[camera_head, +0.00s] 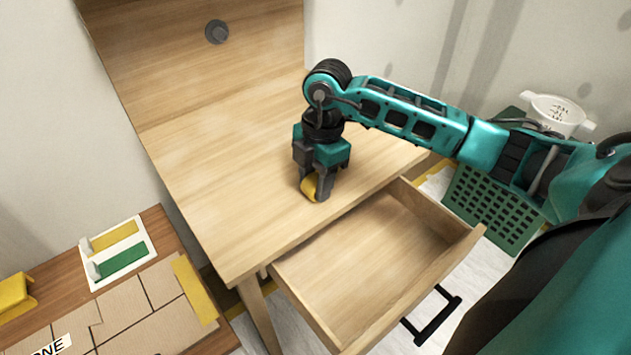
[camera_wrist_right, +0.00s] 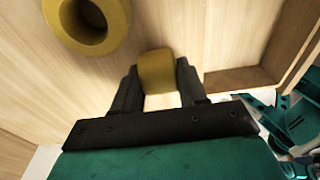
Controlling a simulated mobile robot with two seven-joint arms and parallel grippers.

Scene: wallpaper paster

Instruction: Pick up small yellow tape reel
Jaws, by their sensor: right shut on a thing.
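My right gripper (camera_head: 318,190) points down over the wooden desk top, near its front edge above the open drawer. Its fingers are shut on a small yellow tape reel (camera_wrist_right: 157,72), seen edge-on between the fingertips in the wrist view. In the head view, a yellow piece (camera_head: 309,187) shows at the fingers, partly covered by them. A second, larger-looking yellow ring (camera_wrist_right: 88,22) with an open hole lies at the upper left of the wrist view, apart from the fingers. I cannot make it out separately in the head view. My left gripper is not in view.
The desk (camera_head: 205,150) is otherwise bare where visible. Its drawer (camera_head: 365,255) is pulled open and empty. A brown side table at lower left holds a white tray (camera_head: 120,268) and cardboard. A green basket (camera_head: 490,208) stands at right beneath my arm.

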